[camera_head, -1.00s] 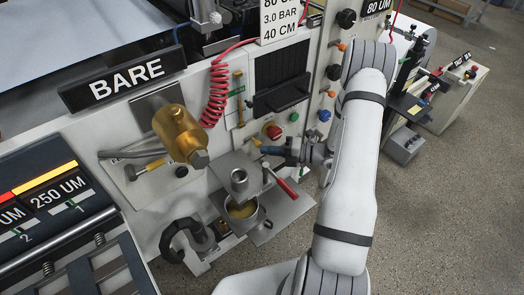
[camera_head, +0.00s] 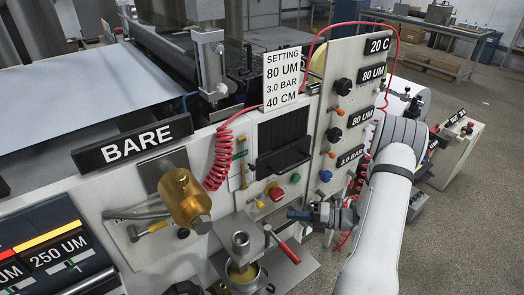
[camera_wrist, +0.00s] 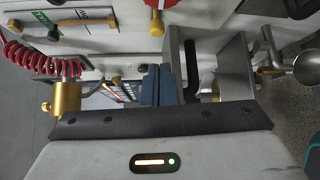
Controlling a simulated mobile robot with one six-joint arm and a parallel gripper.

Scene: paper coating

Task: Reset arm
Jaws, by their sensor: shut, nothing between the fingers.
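My gripper (camera_head: 298,214) shows in the head view in front of the machine's white panel, with its dark blue fingertips pointing left. It is shut with nothing held. In the wrist view the shut fingers (camera_wrist: 157,84) point up, close together. My white arm comes from the lower right and bends at the wrist. The gripper is just above and right of a red-handled lever (camera_head: 282,245), and no contact shows.
A brass cylinder (camera_head: 184,198) sticks out at left of the gripper. A metal cup (camera_head: 242,270) sits below a steel fitting. A red coiled hose (camera_head: 219,160) hangs on the panel, near a red knob (camera_head: 276,191). Open floor (camera_head: 470,220) lies at right.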

